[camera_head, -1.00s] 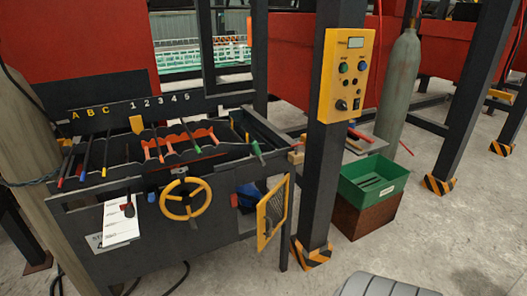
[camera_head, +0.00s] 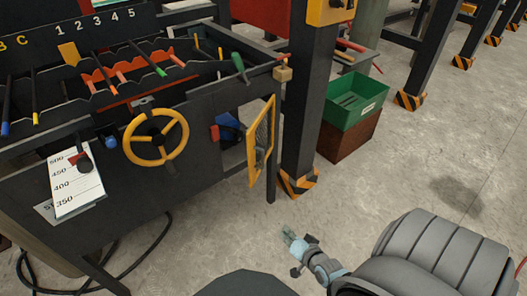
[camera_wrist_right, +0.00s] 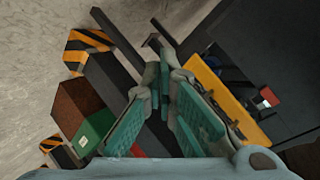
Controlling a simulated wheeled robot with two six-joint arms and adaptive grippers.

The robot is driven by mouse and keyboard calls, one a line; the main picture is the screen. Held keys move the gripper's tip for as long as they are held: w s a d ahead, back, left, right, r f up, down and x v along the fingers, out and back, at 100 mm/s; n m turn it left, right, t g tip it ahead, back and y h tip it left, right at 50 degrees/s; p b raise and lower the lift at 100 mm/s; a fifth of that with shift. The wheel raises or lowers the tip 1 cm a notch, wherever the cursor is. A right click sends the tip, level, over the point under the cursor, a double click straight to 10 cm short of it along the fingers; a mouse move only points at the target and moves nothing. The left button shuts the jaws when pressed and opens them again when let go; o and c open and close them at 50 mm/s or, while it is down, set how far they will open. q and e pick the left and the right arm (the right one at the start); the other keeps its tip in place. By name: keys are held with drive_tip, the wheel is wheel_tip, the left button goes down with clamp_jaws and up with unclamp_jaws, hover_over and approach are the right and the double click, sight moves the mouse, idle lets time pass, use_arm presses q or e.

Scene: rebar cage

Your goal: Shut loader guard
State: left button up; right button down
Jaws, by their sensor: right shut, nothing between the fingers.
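The loader guard (camera_head: 262,143) is a yellow-framed mesh door on the right front of the dark loader. It stands swung out from its opening, where a blue part (camera_head: 229,129) and a red block (camera_head: 215,132) show. In the right wrist view the guard's yellow frame (camera_wrist_right: 222,98) lies just right of the fingers. My right gripper (camera_head: 287,236) is low over the floor, in front of and to the right of the guard, and apart from it. Its teal fingers (camera_wrist_right: 168,88) are shut and empty. My left gripper is not in view.
A yellow handwheel (camera_head: 156,138) and a white scale card (camera_head: 77,182) are on the loader front. A dark post (camera_head: 307,105) with a striped foot (camera_head: 298,182) stands right of the guard. A green bin (camera_head: 354,98) sits on a brown box (camera_head: 349,137). The floor in front is clear.

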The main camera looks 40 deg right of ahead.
sight(254, 160)
use_arm(q)
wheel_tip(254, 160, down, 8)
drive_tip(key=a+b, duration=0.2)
drive_tip(key=b, duration=0.3)
use_arm(e)
drive_tip(key=w+d+r+m+t+h, duration=0.1)
drive_tip(key=w+d+r+m+t, duration=0.15)
drive_tip(key=w+r+m, duration=0.2)
drive_tip(key=w+d+r+m+t+h, duration=0.2)
drive_tip(key=w+r+m+t, duration=0.15)
drive_tip(key=r+m, duration=0.2)
drive_tip(key=shift+n, duration=0.3)
drive_tip(key=w+b, duration=0.1)
drive_tip(key=w, duration=0.3)
drive_tip(key=w+b, duration=0.1)
drive_tip(key=w, duration=0.3)
drive_tip(key=w+r+b, duration=0.1)
drive_tip(key=w, duration=0.3)
drive_tip(key=shift+w+d, duration=0.25)
drive_tip(key=shift+w, duration=0.05)
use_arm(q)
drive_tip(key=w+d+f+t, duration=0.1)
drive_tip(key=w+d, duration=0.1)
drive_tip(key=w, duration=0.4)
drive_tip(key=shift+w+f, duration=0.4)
use_arm(e)
drive_tip(key=shift+f, duration=0.1)
